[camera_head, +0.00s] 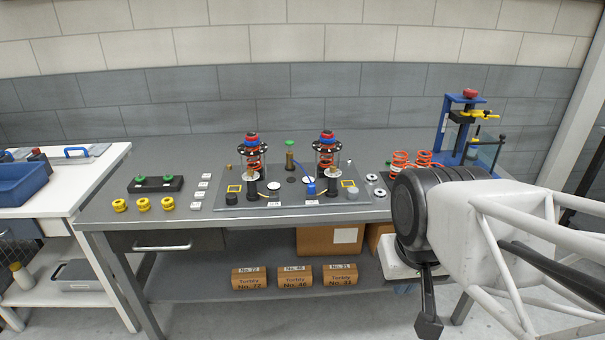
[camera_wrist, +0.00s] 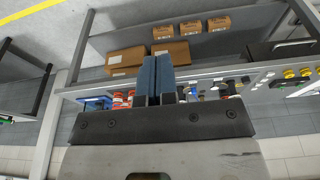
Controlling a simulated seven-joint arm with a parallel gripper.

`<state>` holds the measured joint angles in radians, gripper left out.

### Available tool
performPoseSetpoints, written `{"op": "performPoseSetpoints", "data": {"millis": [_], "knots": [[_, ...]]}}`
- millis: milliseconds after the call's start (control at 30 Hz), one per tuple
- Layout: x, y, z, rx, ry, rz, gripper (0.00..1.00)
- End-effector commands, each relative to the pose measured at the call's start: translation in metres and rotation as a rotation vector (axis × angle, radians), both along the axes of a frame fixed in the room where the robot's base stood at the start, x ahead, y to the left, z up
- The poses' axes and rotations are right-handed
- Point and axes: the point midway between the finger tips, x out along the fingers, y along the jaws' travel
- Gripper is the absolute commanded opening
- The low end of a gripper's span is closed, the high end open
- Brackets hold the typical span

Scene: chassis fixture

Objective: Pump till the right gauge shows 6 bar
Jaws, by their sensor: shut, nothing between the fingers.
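On the grey bench, a dark fixture plate (camera_head: 222,200) carries two clear cylinders with red springs inside, the left one (camera_head: 253,158) and the right one (camera_head: 326,155), each with a blue and red top. Between them stands a green-topped post (camera_head: 290,155), and a blue piece (camera_head: 311,188) with a blue hose. Small white round faces lie on the plate, one left of the blue piece (camera_head: 274,186). I cannot tell which is the right gauge, and no reading is legible. My gripper (camera_wrist: 158,62) is shut and empty, in front of the bench and away from the plate.
Loose red springs (camera_head: 411,158) and a blue press (camera_head: 463,130) stand at the right, partly behind my arm. Cardboard boxes (camera_head: 295,276) lie on the lower shelf.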

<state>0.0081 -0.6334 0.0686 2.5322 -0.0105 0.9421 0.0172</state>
Motion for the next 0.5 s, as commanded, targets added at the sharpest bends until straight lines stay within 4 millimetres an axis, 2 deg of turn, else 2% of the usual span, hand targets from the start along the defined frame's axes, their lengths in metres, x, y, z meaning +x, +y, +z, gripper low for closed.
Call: {"op": "performPoseSetpoints", "data": {"millis": [333, 500], "knots": [[0.0011, 0.0002, 0.0006, 0.001, 0.0, 0.0, 0.0], [0.0089, 0.0014, 0.0049, 0.007, -0.004, 0.001, 0.0]]}}
